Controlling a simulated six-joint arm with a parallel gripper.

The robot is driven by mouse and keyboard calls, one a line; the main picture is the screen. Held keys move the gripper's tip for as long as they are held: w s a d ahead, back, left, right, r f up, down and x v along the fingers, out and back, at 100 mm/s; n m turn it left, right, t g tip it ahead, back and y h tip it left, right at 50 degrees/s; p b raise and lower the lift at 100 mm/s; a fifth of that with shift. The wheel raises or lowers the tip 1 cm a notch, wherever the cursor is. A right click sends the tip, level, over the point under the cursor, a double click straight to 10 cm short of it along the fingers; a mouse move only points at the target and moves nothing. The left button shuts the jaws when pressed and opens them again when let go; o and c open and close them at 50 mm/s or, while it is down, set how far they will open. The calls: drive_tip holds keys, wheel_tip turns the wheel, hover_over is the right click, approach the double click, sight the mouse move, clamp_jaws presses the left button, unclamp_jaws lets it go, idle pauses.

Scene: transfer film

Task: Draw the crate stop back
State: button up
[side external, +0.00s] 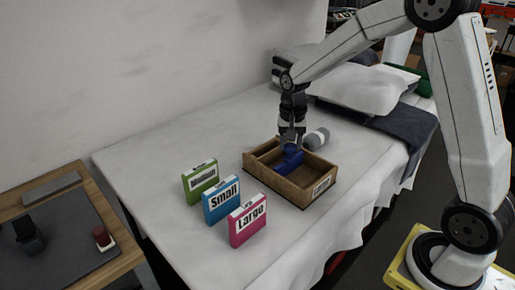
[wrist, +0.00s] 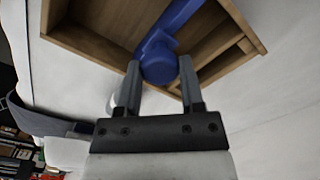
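The wooden crate (side external: 262,173) stands on the white-covered table, with a label on its front right side; its wooden walls (wrist: 92,47) also show in the wrist view. A blue piece (side external: 290,158), apparently the crate stop, lies inside the crate. In the wrist view the blue piece (wrist: 158,58) has a rounded end and a bar running up and right. My gripper (side external: 291,146) reaches down into the crate from above. In the wrist view my gripper (wrist: 159,72) has a finger on each side of the rounded end, which fills the gap. The fingers' contact faces are partly hidden.
Green Medium (side external: 201,183), blue Small (side external: 222,206) and pink Large (side external: 248,221) boxes stand left of the crate. A grey cylinder (side external: 317,138) lies behind it. White pillows (side external: 365,88) are at the far end. The table's left part is clear.

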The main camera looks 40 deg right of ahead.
clamp_jaws()
drive_tip(key=s, duration=0.8)
drive_tip(key=shift+s, duration=0.25)
drive_tip(key=o, duration=1.1)
unclamp_jaws()
drive_tip(key=shift+a, duration=0.1)
drive_tip(key=shift+r, duration=0.15)
